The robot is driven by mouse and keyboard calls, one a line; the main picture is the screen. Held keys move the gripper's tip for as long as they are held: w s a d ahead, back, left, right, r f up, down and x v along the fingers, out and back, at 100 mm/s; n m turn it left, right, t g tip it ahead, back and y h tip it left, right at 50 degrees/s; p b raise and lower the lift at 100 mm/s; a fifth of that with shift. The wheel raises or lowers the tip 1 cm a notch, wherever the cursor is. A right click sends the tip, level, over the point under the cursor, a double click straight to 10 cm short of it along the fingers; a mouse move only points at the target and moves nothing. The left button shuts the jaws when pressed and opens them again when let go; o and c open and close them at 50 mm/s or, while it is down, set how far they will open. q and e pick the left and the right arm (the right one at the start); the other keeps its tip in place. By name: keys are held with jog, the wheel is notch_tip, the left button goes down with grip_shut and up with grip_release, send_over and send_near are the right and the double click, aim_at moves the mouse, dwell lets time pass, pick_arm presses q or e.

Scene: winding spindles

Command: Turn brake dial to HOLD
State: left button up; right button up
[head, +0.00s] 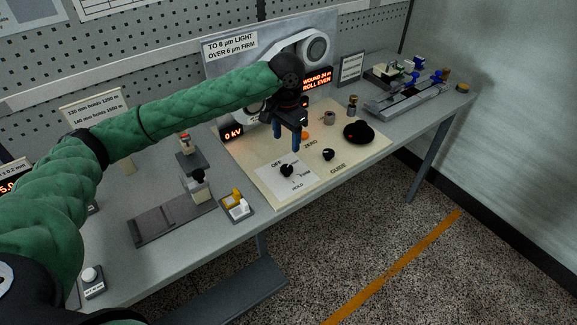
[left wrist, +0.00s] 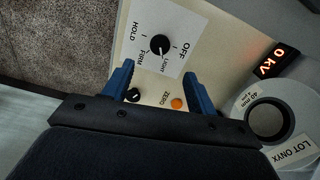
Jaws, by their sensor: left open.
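The brake dial (head: 287,170) is a black knob on a white label plate marked OFF, LIGHT, FIRM and HOLD, on the cream panel. It also shows in the left wrist view (left wrist: 160,45), where its pale mark appears to point toward LIGHT. My left gripper (head: 287,141) has blue fingers, is open and empty, and hangs above the panel, behind the dial in the head view. In the left wrist view the fingertips (left wrist: 158,72) are apart, and the dial lies beyond the gap between them, untouched.
The panel also carries an orange button (left wrist: 176,103), a small GUIDE knob (head: 328,154) and a large black knob (head: 359,132). A winding machine with a roll (head: 315,48) stands behind. A yellow-and-white item in a small tray (head: 237,207) sits left of the panel.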

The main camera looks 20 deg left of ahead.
aim_at(287, 167)
pick_arm(q)
notch_tip(287, 167, down, 3)
jog(key=shift+f+b, duration=0.15)
jog(key=shift+b, duration=1.05)
pick_arm(e)
notch_tip(287, 167, up, 10)
jog(key=a, duration=0.1)
pick_arm(q)
jog(key=shift+f, duration=0.2)
jog(key=shift+f+p, duration=0.95)
jog(key=shift+f, duration=2.75)
pick_arm(e)
notch_tip(287, 167, down, 7)
jog(key=s, duration=0.1)
jog(key=shift+d, duration=0.35)
jog(key=shift+s+r, duration=0.1)
pick_arm(q)
jog(key=c, duration=1)
pick_arm(e)
jog(key=shift+r, duration=0.1)
